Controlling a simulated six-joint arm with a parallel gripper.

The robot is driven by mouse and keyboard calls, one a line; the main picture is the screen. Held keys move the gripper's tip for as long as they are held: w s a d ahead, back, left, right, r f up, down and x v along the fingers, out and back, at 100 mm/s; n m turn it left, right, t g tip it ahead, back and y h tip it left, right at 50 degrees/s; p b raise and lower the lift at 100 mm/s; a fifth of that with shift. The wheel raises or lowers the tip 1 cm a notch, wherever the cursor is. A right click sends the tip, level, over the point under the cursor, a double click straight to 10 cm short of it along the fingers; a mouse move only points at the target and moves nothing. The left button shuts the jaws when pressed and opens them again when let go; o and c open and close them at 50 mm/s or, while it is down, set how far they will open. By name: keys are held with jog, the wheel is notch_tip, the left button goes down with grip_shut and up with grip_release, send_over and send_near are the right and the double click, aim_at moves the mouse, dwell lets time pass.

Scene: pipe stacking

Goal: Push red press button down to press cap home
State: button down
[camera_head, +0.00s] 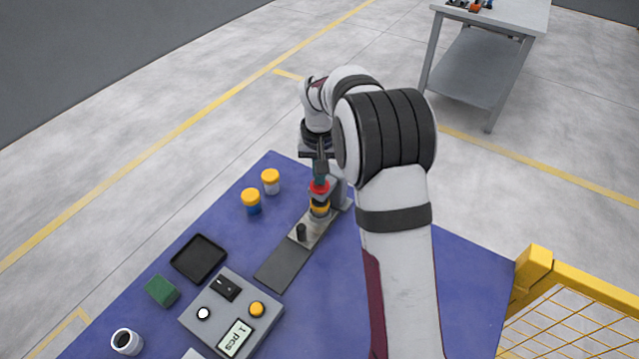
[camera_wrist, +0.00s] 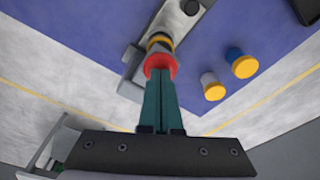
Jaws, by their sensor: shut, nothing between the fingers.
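The red press button (camera_head: 319,186) sits at the top of the press at the far end of the blue table, with a yellow-and-black part (camera_head: 320,208) directly below it. In the wrist view the red button (camera_wrist: 160,65) lies right at the fingertips, with the yellow-and-black part (camera_wrist: 159,42) beyond it. My gripper (camera_head: 320,177) points down over the button. In the wrist view my gripper (camera_wrist: 161,72) is shut, its green fingers together with nothing between them. The tips appear to touch the button's top; any small gap is hidden. How far the cap is seated is unclear.
Two yellow-capped jars (camera_head: 271,181) (camera_head: 251,201) stand left of the press. A dark strip (camera_head: 283,268) runs nearer from its base. A black tray (camera_head: 198,258), green block (camera_head: 161,290), grey control box (camera_head: 232,313) and white cup (camera_head: 126,341) lie nearer. The table's right side looks clear.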

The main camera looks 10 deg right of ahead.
notch_tip(320, 180, up, 7)
dwell(0.6)
dwell(0.4)
jog(key=s+a+r+m+y, duration=0.1)
jog(key=s+a+r, duration=0.15)
jog(key=s, duration=0.75)
jog(key=s+a+r, duration=0.1)
jog(key=s+r, duration=0.2)
jog(key=s, duration=0.7)
jog(key=s+a+f, duration=0.1)
jog(key=s+f, duration=0.1)
jog(key=s, duration=0.6)
jog(key=s+a+f+m+g+y, duration=0.1)
jog(key=s+f, duration=0.1)
jog(key=s, duration=0.6)
jog(key=shift+m+g, duration=0.3)
